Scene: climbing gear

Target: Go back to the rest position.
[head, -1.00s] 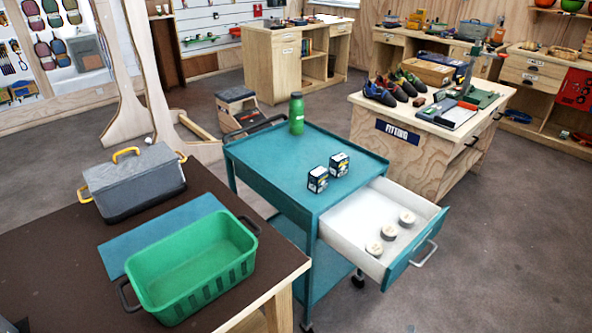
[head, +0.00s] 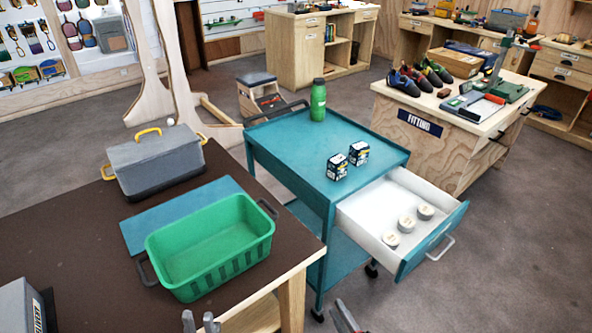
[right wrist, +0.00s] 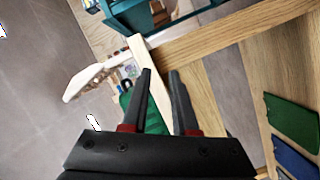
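My left gripper (head: 200,322) shows at the bottom edge of the head view, as two grey fingertips with a gap between them. It looks open and empty, in front of the brown table. My right gripper (head: 345,318) shows only partly at the bottom edge, right of the table corner. In the right wrist view its two dark fingers (right wrist: 161,76) stand apart with nothing held between them. The rest of both arms is out of the head view.
The brown table (head: 70,240) bears a green bin (head: 208,285), a grey lidded box (head: 160,163) and a blue mat (head: 143,232). A teal trolley (head: 290,140) stands right, its drawer (head: 365,222) pulled out. A wooden bench (head: 425,145) stands behind it. Floor at right is clear.

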